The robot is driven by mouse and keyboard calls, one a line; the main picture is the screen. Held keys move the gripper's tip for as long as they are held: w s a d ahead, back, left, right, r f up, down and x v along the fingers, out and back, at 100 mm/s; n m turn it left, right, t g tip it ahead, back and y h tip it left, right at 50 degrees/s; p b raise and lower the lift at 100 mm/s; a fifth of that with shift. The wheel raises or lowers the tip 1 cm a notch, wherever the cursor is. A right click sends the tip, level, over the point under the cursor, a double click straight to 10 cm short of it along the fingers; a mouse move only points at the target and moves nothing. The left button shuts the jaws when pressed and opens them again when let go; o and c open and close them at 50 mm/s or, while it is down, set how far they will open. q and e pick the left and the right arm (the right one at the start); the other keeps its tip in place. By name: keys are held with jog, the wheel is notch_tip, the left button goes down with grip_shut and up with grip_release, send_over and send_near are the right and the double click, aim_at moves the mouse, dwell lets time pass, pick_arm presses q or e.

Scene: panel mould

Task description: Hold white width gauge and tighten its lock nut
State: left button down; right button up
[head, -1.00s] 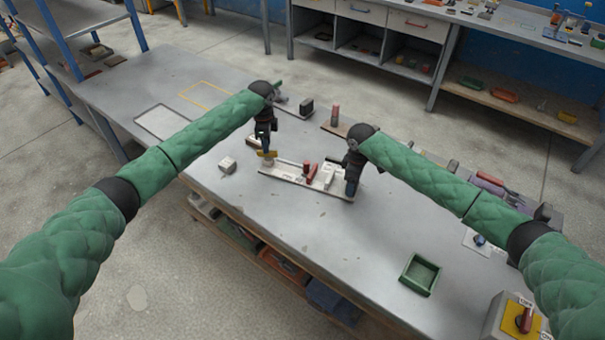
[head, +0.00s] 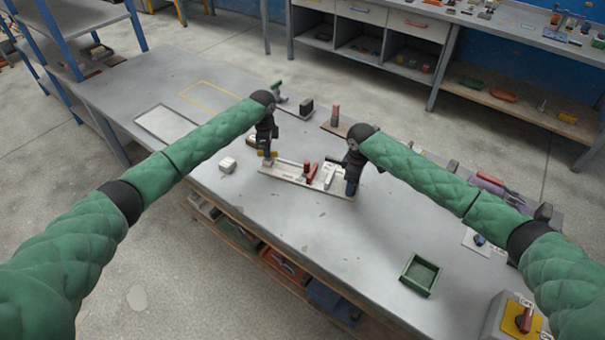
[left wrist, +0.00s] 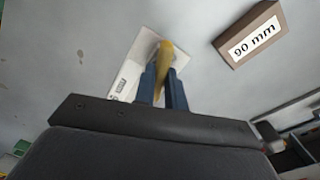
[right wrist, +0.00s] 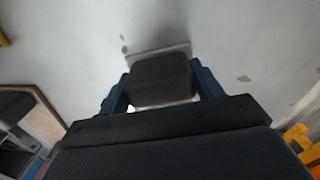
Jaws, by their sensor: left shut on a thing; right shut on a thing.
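The white width gauge (head: 290,179) lies on the grey table, a long pale bar with a red handle (head: 311,172) and a white block on it. My left gripper (head: 266,153) points down at the gauge's left end. In the left wrist view its blue fingers are shut on a yellow lock nut (left wrist: 165,58) above the white plate. My right gripper (head: 351,188) is at the gauge's right end. In the right wrist view its fingers are shut on a dark grey block (right wrist: 160,80) at the pale end of the gauge. The fingers hide part of the nut.
The table's front middle is clear.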

pick_arm(q)
jog(key=shift+m, duration=0.3)
jog(key=m, duration=0.4)
jog(key=shift+m, duration=0.3)
jog(key=m, duration=0.9)
jog(key=shift+m, duration=3)
jog(key=c, duration=1.4)
grip_release()
jog(key=shift+c, duration=0.2)
